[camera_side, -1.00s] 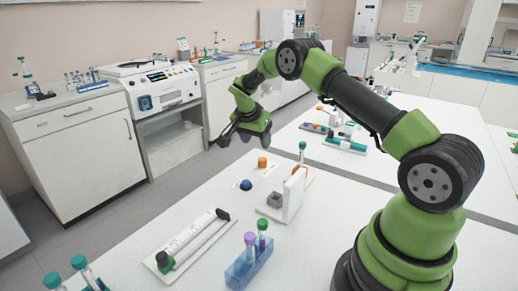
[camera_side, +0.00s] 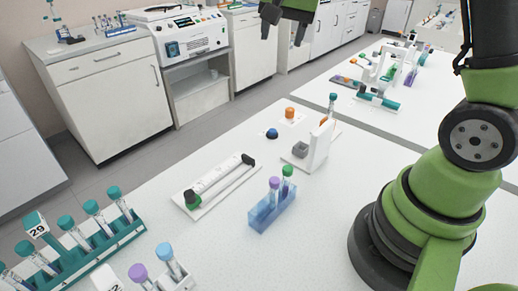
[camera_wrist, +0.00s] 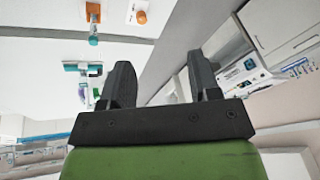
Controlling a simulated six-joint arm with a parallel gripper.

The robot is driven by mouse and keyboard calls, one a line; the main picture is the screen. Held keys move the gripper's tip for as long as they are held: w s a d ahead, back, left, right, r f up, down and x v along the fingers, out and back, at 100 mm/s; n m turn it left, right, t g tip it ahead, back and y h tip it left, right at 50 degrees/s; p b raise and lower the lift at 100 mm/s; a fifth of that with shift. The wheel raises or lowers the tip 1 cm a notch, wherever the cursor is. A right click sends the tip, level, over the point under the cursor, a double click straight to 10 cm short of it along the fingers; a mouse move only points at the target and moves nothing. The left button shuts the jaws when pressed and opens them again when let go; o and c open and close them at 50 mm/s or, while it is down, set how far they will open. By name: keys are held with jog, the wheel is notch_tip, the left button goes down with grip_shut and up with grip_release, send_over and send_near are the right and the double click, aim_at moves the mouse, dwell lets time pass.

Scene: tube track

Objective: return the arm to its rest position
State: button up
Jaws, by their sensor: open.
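My gripper (camera_side: 283,36) hangs at the top edge of the side view, high above the far side of the white table. Its two dark fingers point down and stand apart with nothing between them. In the wrist view the fingers (camera_wrist: 162,75) are also spread and empty. The upper part of my arm is cut off by the top of the side view.
The near table holds a blue rack (camera_side: 272,208) with two capped tubes, a white tray (camera_side: 219,183), a white upright stand (camera_side: 318,145), orange (camera_side: 290,113) and blue (camera_side: 272,133) knobs, and a teal tube rack (camera_side: 90,249). The centrifuge-like machine (camera_side: 190,40) stands behind.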

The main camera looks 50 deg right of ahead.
jog(key=s+a+r+n+t+y, duration=0.2)
jog(key=s+a+n, duration=0.2)
jog(key=s, duration=0.6)
jog(key=s+a+r+n+t+y, duration=0.1)
jog(key=s+a+r+n+y, duration=0.1)
jog(key=s+a, duration=0.5)
jog(key=s+n, duration=0.1)
jog(key=s, duration=0.1)
jog(key=shift+s+a+n+t, duration=0.2)
jog(key=shift+s+n+t, duration=0.2)
jog(key=shift+c, duration=0.5)
